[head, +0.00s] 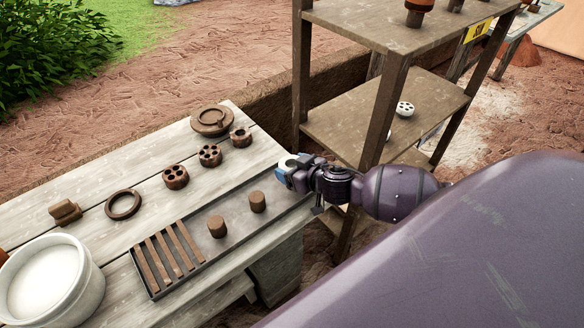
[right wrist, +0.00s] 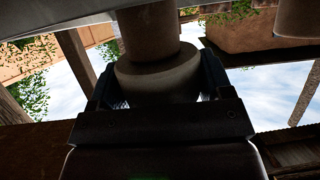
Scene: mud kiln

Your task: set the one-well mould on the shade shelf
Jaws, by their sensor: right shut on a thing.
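My right gripper (head: 288,168) is at the right end of the plank table, over the end of a dark tray. It is shut on a pale round piece (head: 287,160), mostly covered by the fingers; I cannot tell how many wells it has. In the right wrist view the piece (right wrist: 155,83) is dark and wide, with a narrower cylinder (right wrist: 148,30) against it. A small brown mould (head: 240,137) stands on the table, its wells too small to count. The wooden shelf unit (head: 345,128) stands right of the table; its lower board holds a white, holed round piece (head: 405,108). My left gripper is out of view.
The tray (head: 196,225) holds two brown cylinders (head: 217,227) and several bars. Two holed brown moulds (head: 176,176), a ring (head: 123,204) and a round lidded piece (head: 211,120) stand behind it. A white bucket (head: 90,285) is at front left. A shelf post (head: 383,110) rises beyond my right gripper.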

